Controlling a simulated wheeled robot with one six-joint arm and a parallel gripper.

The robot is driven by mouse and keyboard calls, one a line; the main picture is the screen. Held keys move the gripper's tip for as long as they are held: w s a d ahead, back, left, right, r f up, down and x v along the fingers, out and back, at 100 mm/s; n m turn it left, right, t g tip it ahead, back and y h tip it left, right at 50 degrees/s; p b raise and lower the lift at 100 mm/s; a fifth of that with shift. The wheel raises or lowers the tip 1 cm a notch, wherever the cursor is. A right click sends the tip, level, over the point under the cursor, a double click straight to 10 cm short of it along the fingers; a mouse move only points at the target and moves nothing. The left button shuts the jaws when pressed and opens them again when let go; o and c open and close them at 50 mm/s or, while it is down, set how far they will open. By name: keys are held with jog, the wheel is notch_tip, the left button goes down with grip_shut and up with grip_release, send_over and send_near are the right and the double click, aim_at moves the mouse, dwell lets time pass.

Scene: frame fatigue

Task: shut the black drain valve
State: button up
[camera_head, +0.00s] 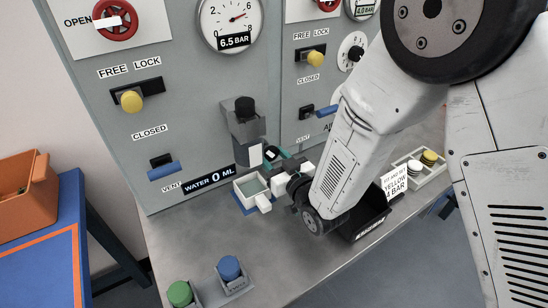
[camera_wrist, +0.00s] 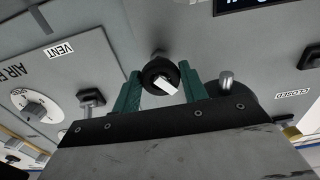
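The black drain valve (camera_wrist: 158,72) is a round black knob with a white mark on its face. The white mark is tilted. In the head view my gripper (camera_head: 274,160) is low at the panel, above the bench, and largely hides the valve. A small square white cup (camera_head: 240,185) stands just left of it, beside the "WATER 0 ML" label (camera_head: 208,180).
The panel carries a red wheel (camera_head: 115,20), a 6.5 bar gauge (camera_head: 231,20), yellow knobs (camera_head: 132,101) and blue levers (camera_head: 164,171). Green (camera_head: 180,293) and blue (camera_head: 229,267) buttons stand at the bench front. A black bin (camera_head: 368,222) is right of my gripper.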

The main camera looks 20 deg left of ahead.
jog(key=shift+m, duration=0.4)
jog(key=m, duration=0.2)
jog(key=shift+m, duration=2.3)
jog(key=o, duration=1)
jog(key=shift+a+r, duration=0.15)
